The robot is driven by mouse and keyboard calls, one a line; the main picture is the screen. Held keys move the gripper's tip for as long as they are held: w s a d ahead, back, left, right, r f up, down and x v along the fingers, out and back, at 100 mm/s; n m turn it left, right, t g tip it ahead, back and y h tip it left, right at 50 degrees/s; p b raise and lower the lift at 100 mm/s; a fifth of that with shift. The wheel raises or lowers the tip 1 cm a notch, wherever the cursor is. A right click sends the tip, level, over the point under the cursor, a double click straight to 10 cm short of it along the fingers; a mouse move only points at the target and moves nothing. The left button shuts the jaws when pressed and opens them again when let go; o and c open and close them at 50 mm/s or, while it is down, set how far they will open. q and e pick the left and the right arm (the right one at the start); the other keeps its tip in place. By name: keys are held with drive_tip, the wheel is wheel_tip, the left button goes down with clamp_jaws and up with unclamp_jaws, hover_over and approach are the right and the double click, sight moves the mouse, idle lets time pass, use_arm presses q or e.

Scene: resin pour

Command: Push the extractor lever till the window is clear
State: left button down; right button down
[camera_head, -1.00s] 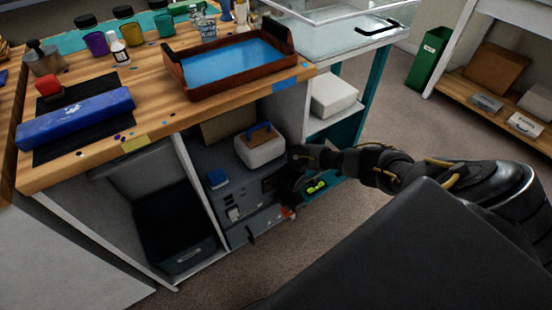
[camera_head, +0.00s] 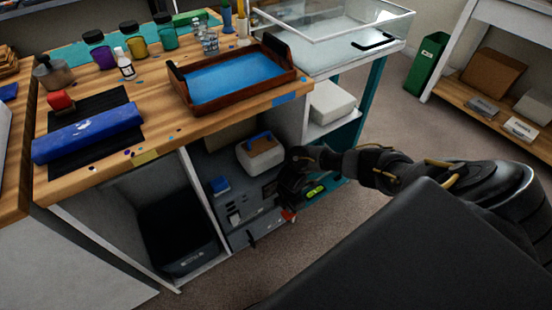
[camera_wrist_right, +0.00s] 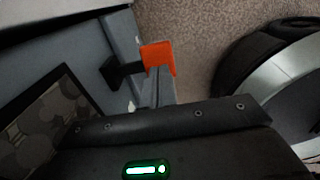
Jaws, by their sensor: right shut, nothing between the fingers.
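The extractor lever shows as a red-orange tip (camera_head: 288,215) at the front of the grey extractor unit (camera_head: 240,232) on the low shelf. In the right wrist view, the orange lever end (camera_wrist_right: 158,57) sits on a dark stem at the top centre. A dark framed window (camera_wrist_right: 52,122) at the left of that view has pale, cloudy grey patches in it. My right gripper (camera_head: 290,192) is shut and empty, close beside the lever. In the wrist view its tip (camera_wrist_right: 160,88) overlaps the lever's lower edge; I cannot tell whether they touch. My left gripper is not in view.
The wooden bench top (camera_head: 160,145) is above the unit, with a blue-filled tray (camera_head: 190,100) on it. A dark bin (camera_head: 180,235) stands left of the unit. Carpet (camera_head: 300,250) is clear in front.

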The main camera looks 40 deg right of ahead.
drive_tip(key=shift+f, duration=0.15)
drive_tip(key=shift+f+b, duration=1.6)
drive_tip(key=shift+f, duration=0.3)
drive_tip(key=shift+r+p, duration=2.05)
drive_tip(key=shift+p, duration=0.2)
drive_tip(key=shift+r, duration=0.1)
drive_tip(key=s+r+p, duration=0.1)
drive_tip(key=p, duration=0.1)
drive_tip(key=s+r+p, duration=0.1)
drive_tip(key=r+p, duration=0.1)
drive_tip(key=s+r+p, duration=0.1)
drive_tip(key=r+p, duration=0.1)
drive_tip(key=p, duration=0.1)
drive_tip(key=shift+f, duration=0.1)
drive_tip(key=shift+a, duration=0.15)
